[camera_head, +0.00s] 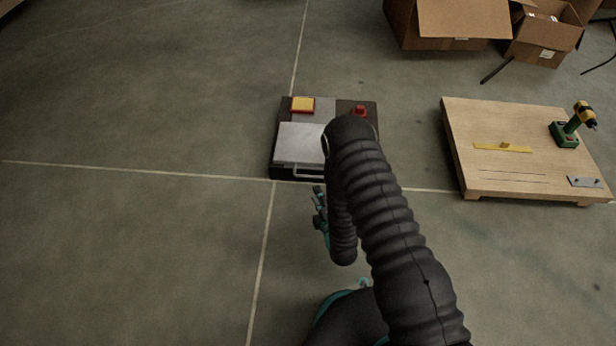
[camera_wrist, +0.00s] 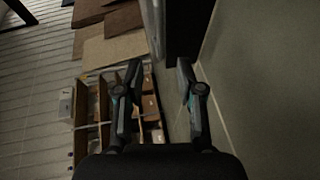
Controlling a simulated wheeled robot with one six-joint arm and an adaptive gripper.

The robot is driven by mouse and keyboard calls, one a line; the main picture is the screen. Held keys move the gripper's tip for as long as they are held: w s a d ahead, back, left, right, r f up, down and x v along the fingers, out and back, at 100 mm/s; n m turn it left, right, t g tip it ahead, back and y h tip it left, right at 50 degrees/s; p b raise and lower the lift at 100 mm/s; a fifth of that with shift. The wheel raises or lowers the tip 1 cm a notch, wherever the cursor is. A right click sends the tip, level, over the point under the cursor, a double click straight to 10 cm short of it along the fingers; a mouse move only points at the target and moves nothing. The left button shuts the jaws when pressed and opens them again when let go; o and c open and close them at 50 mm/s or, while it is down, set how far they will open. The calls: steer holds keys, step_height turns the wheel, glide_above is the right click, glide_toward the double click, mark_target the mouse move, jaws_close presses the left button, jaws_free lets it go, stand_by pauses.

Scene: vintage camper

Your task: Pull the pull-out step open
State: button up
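A low dark unit (camera_head: 363,101) stands on the floor in the head view. A light grey panel (camera_head: 300,143), which looks like the pull-out step, is at its front left, with a pale bar handle (camera_head: 308,174) along its front edge. My arm hides the unit's front right part. My gripper (camera_head: 320,208) is in front of the handle, apart from it in the picture, and partly hidden by my arm. In the wrist view my gripper (camera_wrist: 160,68) has its two fingers spread with nothing held. A dark upright shape (camera_wrist: 184,28) lies beyond the fingertips; I cannot tell which part it is.
A yellow and red block (camera_head: 302,104) and a red item (camera_head: 359,111) sit on the unit. Cardboard boxes (camera_head: 460,20) are behind. The floor left and in front is clear.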

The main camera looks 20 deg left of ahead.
mark_target(308, 176)
steer(key=b+x, duration=0.1)
steer(key=x, duration=0.9)
steer(key=shift+w+a, duration=0.1)
jaws_close()
